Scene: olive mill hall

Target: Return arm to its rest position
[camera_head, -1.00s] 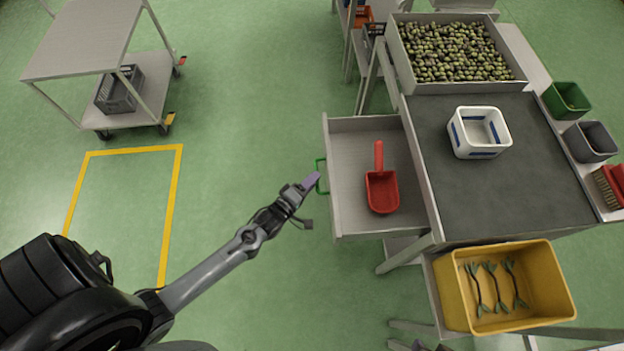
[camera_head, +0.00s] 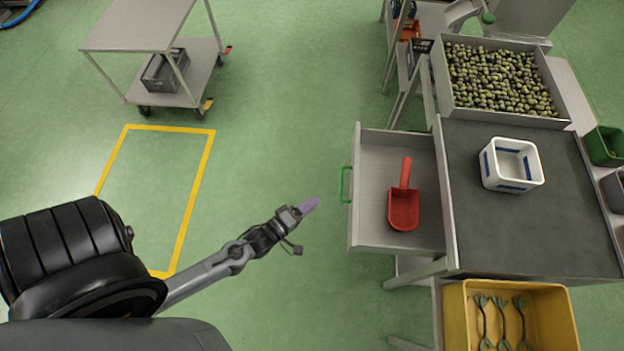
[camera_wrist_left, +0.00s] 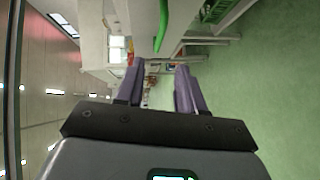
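My left gripper (camera_head: 309,205) is over the green floor, left of the open drawer (camera_head: 370,190) and apart from its green handle (camera_head: 346,184). In the left wrist view my left gripper (camera_wrist_left: 158,88) has its two purple fingers spread with nothing between them. The green handle also shows in the left wrist view (camera_wrist_left: 162,25), ahead of the fingers. My right gripper is not in view.
The drawer holds a red scoop (camera_head: 404,205). The grey-topped table (camera_head: 500,220) carries a white and blue container (camera_head: 511,164) and an olive tray (camera_head: 497,118). A yellow bin (camera_head: 565,320) is at the lower right. A cart (camera_head: 130,30) stands upper left.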

